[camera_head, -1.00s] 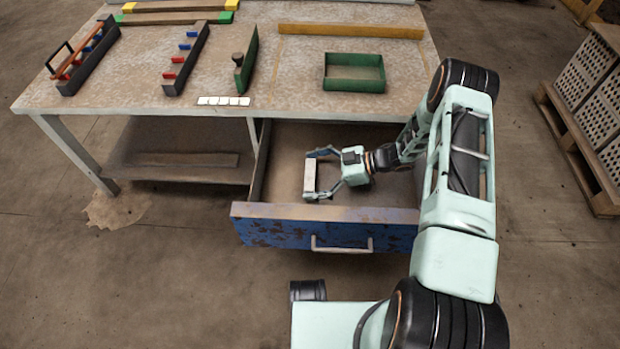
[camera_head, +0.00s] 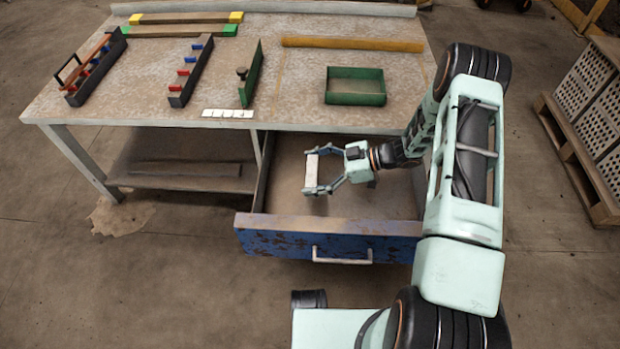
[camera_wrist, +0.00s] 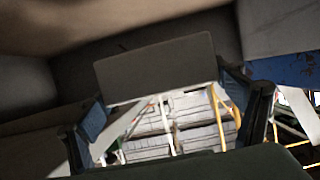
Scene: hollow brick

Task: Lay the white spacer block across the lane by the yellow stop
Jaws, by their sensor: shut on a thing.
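My gripper (camera_head: 311,172) is shut on the white spacer block (camera_head: 312,171), with one finger at each end. It holds the block over the inside of the open drawer, and the block looks clear of the drawer floor. In the wrist view the block (camera_wrist: 155,68) spans between the two fingers (camera_wrist: 163,103). At the back left of the bench lie two long wooden strips, one with yellow ends (camera_head: 236,17) and one with green ends (camera_head: 230,30). I cannot tell for sure which of these bounds the lane. A long yellow bar (camera_head: 350,44) lies to their right.
The open blue drawer (camera_head: 325,241) juts out below the bench top (camera_head: 140,85). A green tray (camera_head: 355,98), a green upright plate (camera_head: 255,72) and two dark racks (camera_head: 190,72) stand on the bench. White tiles (camera_head: 228,113) lie at its front edge. Bricks on a pallet stand at right.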

